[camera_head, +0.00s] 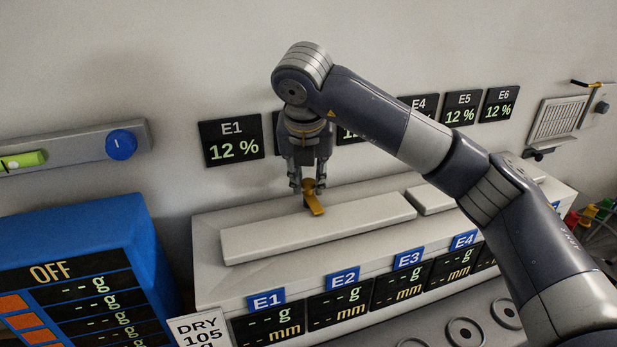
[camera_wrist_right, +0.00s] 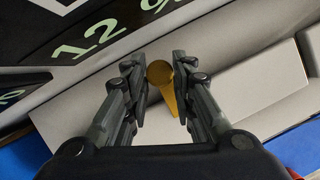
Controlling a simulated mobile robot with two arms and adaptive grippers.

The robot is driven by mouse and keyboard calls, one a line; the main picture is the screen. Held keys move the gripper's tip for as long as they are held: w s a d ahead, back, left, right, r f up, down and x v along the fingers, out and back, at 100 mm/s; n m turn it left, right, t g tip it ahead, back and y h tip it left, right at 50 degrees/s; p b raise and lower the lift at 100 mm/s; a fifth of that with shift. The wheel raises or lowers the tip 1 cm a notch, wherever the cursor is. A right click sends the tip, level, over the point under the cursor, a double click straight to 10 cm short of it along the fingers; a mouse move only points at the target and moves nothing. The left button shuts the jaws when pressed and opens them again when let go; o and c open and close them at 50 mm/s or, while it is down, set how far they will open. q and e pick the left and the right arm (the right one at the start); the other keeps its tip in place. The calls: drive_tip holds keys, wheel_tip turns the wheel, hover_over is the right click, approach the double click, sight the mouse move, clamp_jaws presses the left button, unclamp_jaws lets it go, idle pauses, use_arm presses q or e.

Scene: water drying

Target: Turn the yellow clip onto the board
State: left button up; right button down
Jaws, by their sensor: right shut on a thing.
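The yellow clip (camera_head: 315,203) is a small flat tapered piece at the back edge of a long pale board (camera_head: 270,238). In the head view its free end overlaps the board; whether it presses on it I cannot tell. My right gripper (camera_head: 308,186) reaches down from above and is shut on the clip. In the right wrist view the clip (camera_wrist_right: 163,80) shows its round head and narrowing arm between the fingers of the right gripper (camera_wrist_right: 158,68). The board (camera_wrist_right: 255,82) lies to the right there. My left gripper is not in view.
The board rests on a pale bench unit (camera_head: 208,262) with labelled displays along its front. A second, shorter board (camera_head: 428,200) lies to the right. A blue control box (camera_head: 75,235) stands at left. Wall displays such as E1 (camera_head: 232,141) hang close behind the gripper.

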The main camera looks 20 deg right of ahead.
drive_tip(key=c, duration=1.6)
unclamp_jaws()
drive_tip(key=shift+w, duration=0.1)
drive_tip(key=v, duration=1.2)
